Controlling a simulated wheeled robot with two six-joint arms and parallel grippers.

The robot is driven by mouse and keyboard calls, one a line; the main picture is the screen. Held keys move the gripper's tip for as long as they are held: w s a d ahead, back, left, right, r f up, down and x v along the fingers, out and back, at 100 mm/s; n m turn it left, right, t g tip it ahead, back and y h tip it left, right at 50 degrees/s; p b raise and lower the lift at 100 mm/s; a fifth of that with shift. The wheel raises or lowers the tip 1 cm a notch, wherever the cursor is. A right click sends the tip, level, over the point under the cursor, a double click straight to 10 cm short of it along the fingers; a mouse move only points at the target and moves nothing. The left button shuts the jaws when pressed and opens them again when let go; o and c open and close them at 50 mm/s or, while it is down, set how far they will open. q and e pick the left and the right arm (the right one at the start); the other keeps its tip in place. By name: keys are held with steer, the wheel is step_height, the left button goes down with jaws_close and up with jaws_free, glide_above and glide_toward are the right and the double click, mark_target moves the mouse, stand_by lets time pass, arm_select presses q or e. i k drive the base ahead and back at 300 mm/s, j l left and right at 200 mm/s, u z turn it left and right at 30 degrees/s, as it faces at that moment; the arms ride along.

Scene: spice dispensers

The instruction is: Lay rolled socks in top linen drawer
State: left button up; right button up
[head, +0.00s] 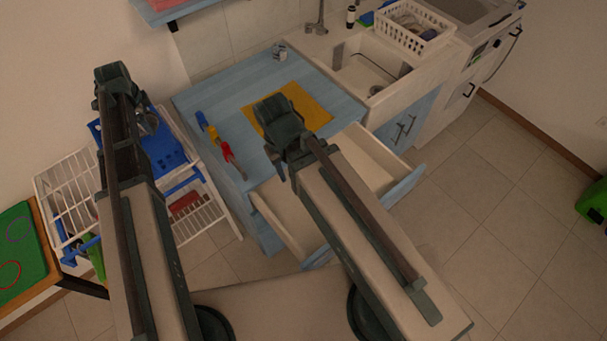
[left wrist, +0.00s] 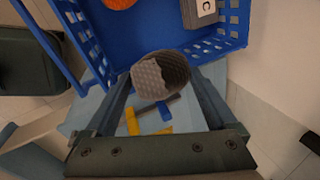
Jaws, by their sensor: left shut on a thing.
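My left gripper (head: 147,122) is above the blue basket at the left in the head view. In the left wrist view its fingers are shut on a grey rolled sock pair (left wrist: 162,76), light on one side and dark on the other. The sock is at the near rim of the basket. A pulled-out drawer (head: 366,160) with a pale inside and a blue front juts from the blue cabinet. My right arm crosses over it and hides its middle; the parts that show look empty.
The blue basket (head: 170,157) sits on a white rack (head: 205,208); an orange thing (left wrist: 119,3) and a grey box (left wrist: 199,12) are in it. Blue, yellow and red items (head: 226,152) and a yellow mat (head: 305,106) lie on the cabinet top.

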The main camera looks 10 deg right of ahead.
mark_target(364, 177)
steer(key=j+z, duration=0.25)
steer(key=z, duration=0.2)
steer(key=k+j+z, duration=0.15)
steer(key=z, duration=0.3)
steer(key=j+z, duration=0.15)
steer(key=z, duration=0.3)
steer(key=j+z, duration=0.2)
steer(key=z, duration=0.25)
steer(key=j+z, duration=0.15)
steer(key=z, duration=0.3)
